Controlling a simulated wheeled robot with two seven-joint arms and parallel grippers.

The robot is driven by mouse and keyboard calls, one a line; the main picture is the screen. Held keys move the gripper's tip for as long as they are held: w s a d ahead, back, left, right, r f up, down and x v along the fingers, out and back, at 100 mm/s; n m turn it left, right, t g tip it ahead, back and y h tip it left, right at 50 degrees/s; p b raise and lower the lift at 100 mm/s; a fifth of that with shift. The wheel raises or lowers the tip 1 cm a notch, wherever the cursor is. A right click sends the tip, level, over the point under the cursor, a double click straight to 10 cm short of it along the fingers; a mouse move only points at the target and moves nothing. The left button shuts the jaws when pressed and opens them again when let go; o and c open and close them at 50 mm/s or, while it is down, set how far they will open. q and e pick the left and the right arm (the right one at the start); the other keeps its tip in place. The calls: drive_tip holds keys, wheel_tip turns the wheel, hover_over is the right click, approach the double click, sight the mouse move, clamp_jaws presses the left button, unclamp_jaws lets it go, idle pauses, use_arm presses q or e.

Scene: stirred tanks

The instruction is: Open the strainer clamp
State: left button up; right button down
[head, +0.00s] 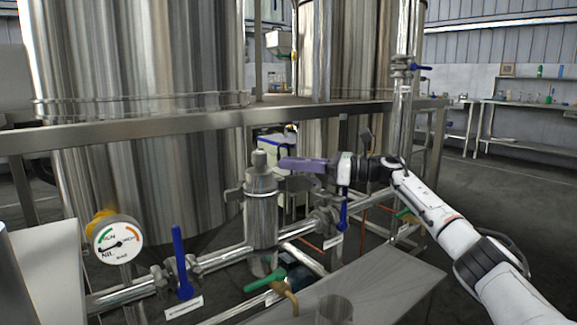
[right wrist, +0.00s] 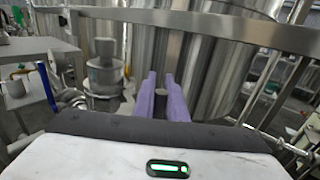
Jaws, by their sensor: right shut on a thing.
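The steel strainer (head: 261,215) stands upright in the pipe line, with a round cap (head: 259,160) on top. The clamp (head: 262,186) runs around its upper body, with a dark part sticking out to the right (head: 298,183). My right gripper (head: 284,164) has purple fingers and reaches in from the right, just beside the strainer's top. In the right wrist view the fingers (right wrist: 165,92) are shut on a small grey piece, seemingly the clamp's handle (right wrist: 160,92). The strainer (right wrist: 104,76) shows to their left there. My left gripper is not in view.
A blue-handled valve (head: 181,265) and a dial gauge (head: 117,240) stand left of the strainer. Another blue handle (head: 344,212) hangs below my right gripper. A steel rail (head: 150,127) crosses behind. A clear beaker (head: 335,309) stands on the front table (head: 400,285).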

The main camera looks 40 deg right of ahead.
drive_tip(key=c, duration=1.8)
unclamp_jaws()
drive_tip(key=b+v, duration=0.1)
drive_tip(key=v, duration=0.9)
drive_tip(key=shift+s, duration=0.15)
drive_tip(key=shift+d+f, duration=0.1)
drive_tip(key=shift+d, duration=0.05)
drive_tip(key=shift+c, duration=0.3)
